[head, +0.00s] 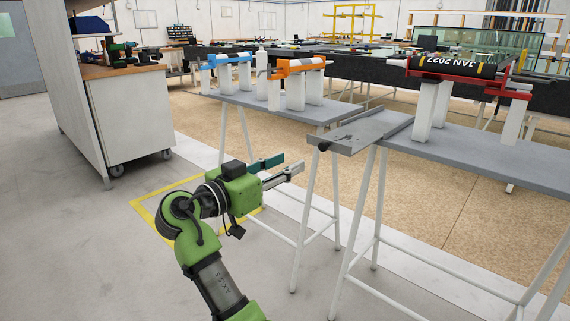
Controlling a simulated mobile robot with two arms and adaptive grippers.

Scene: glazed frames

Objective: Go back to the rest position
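My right gripper (281,170) is on a green arm that comes in from the bottom of the head view. Its two fingers are apart with a clear gap and nothing between them. It hangs over the floor, left of the grey trestle tables and clear of them. My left gripper does not show in the head view.
A grey trestle table (470,150) bears a black roll (450,66) on a red holder (425,75). Blue (228,59) and orange (300,66) holders stand on white blocks further back. A wheeled cabinet (130,112) stands at left. Open grey floor (70,240) lies left of my arm.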

